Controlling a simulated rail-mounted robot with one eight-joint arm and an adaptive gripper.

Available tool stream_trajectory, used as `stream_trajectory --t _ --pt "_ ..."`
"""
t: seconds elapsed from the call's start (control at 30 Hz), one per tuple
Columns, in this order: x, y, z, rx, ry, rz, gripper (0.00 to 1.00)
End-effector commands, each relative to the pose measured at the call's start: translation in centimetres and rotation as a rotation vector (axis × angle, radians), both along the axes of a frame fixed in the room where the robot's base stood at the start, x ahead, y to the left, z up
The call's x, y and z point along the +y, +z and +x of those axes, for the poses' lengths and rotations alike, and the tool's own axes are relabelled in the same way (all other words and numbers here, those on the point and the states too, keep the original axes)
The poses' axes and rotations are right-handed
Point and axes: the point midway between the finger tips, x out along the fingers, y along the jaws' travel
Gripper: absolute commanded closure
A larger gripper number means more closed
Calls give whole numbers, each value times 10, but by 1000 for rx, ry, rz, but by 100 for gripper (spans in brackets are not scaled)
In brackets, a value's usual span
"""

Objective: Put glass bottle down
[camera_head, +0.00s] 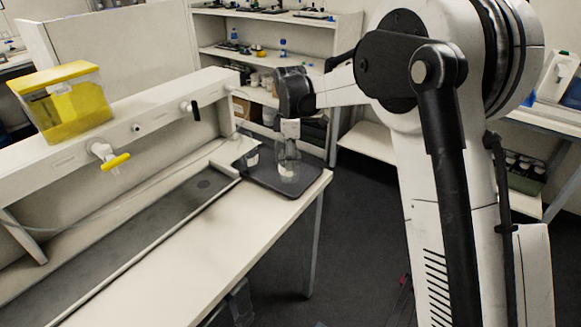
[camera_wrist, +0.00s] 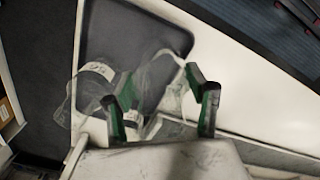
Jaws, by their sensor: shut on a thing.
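A clear glass bottle (camera_head: 288,167) stands upright below my gripper (camera_head: 289,143) in the head view, at the dark tray (camera_head: 265,187) on the bench end. My gripper points down and is shut on the bottle's upper part. In the wrist view my gripper's green-padded fingers (camera_wrist: 158,103) have clear glass between and beyond them, over the dark tray (camera_wrist: 130,30). I cannot tell whether the bottle's base touches the tray. A smaller clear glass vessel (camera_head: 252,157) stands on the tray to the left of the bottle.
A sunken grey trough (camera_head: 130,235) runs along the bench to the left of the tray. A ledge behind carries a yellow-lidded container (camera_head: 65,100) and a yellow-handled tap (camera_head: 108,157). The front bench top (camera_head: 185,270) is clear. Shelves (camera_head: 265,52) with small items stand behind.

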Motion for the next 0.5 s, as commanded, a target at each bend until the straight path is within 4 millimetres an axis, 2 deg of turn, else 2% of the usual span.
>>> stream_trajectory --t 0.3,0.5 --pt "0 -35 0 0 0 0 81" --pt "0 -39 0 0 -1 0 81"
